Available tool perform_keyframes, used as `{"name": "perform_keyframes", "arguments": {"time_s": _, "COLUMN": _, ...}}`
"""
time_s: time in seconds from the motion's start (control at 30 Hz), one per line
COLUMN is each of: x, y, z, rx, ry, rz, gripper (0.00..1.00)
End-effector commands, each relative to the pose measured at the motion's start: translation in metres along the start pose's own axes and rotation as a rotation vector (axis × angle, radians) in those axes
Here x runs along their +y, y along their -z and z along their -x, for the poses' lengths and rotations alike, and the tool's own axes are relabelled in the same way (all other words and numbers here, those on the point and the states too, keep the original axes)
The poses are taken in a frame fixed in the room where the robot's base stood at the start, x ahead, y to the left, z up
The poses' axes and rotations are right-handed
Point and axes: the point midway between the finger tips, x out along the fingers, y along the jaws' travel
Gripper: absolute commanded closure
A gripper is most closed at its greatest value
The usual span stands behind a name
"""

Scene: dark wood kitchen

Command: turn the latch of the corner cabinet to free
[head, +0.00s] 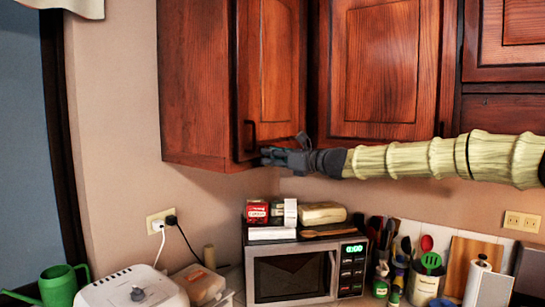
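The corner cabinet (198,80) is reddish-brown wood and hangs on the wall at the upper left. Its narrow door (284,60) looks closed and has a dark upright handle (250,137) low on its left side. My dark grey gripper (268,156) is at the lower edge of this door, just right of and below the handle. It points left, and I cannot tell whether it touches the door. The fingers are small and dark, so their opening is unclear. I cannot make out a separate latch; the gripper may hide it.
A wider wall cabinet door (378,60) is to the right, behind my arm. Below stands a microwave (292,277) with boxes and packets on top. A utensil holder (422,288) and a paper towel roll (488,285) stand to its right. The wall left of the cabinet is clear.

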Motion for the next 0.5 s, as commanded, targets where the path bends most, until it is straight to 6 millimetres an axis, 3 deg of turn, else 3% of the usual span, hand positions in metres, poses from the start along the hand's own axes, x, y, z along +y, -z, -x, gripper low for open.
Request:
{"name": "perform_keyframes", "arguments": {"time_s": 0.03, "x": -0.0004, "y": 0.001, "z": 0.0001, "rx": 0.001, "ry": 0.0, "rz": 0.0, "gripper": 0.87}}
{"name": "perform_keyframes", "arguments": {"time_s": 0.1, "x": -0.0006, "y": 0.0007, "z": 0.0004, "rx": 0.0, "ry": 0.001, "rz": 0.0, "gripper": 1.0}}
{"name": "perform_keyframes", "arguments": {"time_s": 0.5, "x": -0.0015, "y": -0.001, "z": 0.0024, "rx": -0.003, "ry": 0.003, "rz": 0.012, "gripper": 1.0}}
